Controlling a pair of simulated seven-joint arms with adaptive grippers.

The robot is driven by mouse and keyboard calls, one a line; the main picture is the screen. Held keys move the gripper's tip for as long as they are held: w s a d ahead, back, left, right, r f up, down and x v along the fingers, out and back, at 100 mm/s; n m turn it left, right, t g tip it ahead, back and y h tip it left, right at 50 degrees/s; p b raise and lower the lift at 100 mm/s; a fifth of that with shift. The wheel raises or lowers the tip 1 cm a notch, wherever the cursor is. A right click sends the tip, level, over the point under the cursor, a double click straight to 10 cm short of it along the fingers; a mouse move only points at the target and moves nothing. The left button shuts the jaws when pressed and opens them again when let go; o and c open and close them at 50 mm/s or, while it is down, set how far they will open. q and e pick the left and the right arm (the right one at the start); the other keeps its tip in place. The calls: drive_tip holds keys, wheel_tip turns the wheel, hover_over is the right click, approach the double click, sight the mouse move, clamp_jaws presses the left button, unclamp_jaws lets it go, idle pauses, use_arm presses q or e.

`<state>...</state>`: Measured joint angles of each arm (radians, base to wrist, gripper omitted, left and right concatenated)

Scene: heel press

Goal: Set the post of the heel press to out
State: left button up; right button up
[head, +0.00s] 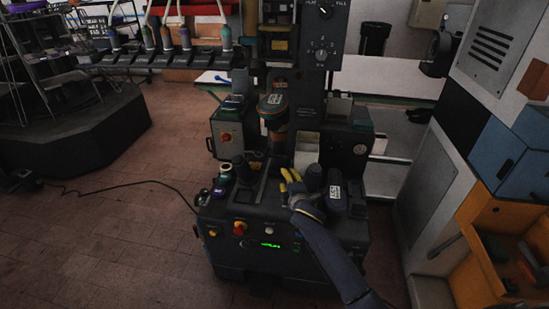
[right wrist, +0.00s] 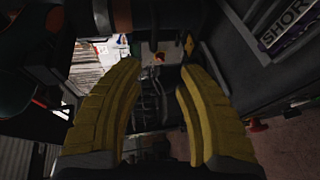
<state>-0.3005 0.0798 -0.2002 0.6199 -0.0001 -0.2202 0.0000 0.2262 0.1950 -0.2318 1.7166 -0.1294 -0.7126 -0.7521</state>
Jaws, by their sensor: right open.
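The heel press (head: 270,225) is a dark machine in the middle of the head view. A dark rounded head with a label and orange-brown part below (head: 274,106) stands at its centre. I cannot tell for sure which part is the post, or its setting. A label reading SHORT (right wrist: 286,22) is at upper right there. My left gripper is not in view.
The press front has a red knob (head: 239,227) and a green display (head: 270,245). A numbered dial (head: 320,55) is on the column. An orange open bin (head: 490,245) and blue box (head: 505,155) stand at right. Bottles (head: 167,38) line a rack at upper left. Floor at left is mostly clear.

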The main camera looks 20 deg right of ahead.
sight(277, 157)
drive_tip(key=x, duration=1.1)
drive_tip(key=r+x, duration=0.1)
drive_tip(key=x, duration=0.5)
drive_tip(key=shift+w, duration=0.25)
drive_tip(key=shift+c, duration=0.5)
clamp_jaws()
